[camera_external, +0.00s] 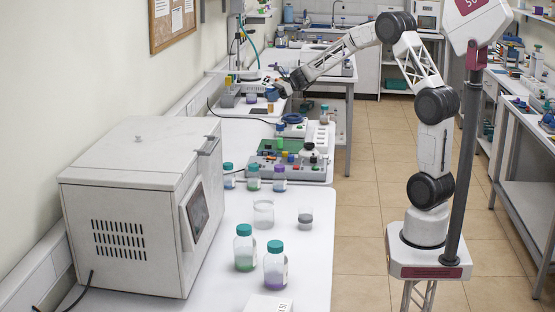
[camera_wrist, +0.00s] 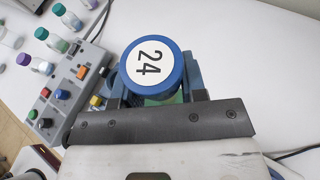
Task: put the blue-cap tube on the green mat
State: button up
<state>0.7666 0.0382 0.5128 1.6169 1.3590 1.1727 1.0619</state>
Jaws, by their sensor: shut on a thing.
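The blue-cap tube (camera_wrist: 152,68) is between the fingers of my gripper (camera_wrist: 155,92) in the wrist view, seen from above with a white label marked 24 on its cap. The cap hides most of its body. A small patch of green shows just below the cap; I cannot tell whether it is the tube's contents or the green mat. In the external view my gripper (camera_external: 281,87) is low over the far part of the bench, beside a small blue spot that is too small to make out.
A grey control box (camera_wrist: 67,88) with coloured buttons lies left of my gripper. Teal-capped bottles (camera_external: 275,262) and a large white oven-like box (camera_external: 145,200) stand on the near bench. White bench surface (camera_wrist: 240,45) is clear to the right of the tube.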

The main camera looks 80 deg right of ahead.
jog(key=d+f, duration=0.1)
jog(key=f, duration=0.2)
jog(key=s+d+f, duration=0.1)
jog(key=f, duration=0.1)
jog(key=shift+d, duration=0.3)
jog(key=shift+f, duration=0.1)
notch_tip(320, 180, down, 6)
dwell(0.5)
jog(key=shift+f, duration=0.15)
jog(key=shift+f, duration=1.8)
jog(key=shift+f, duration=0.1)
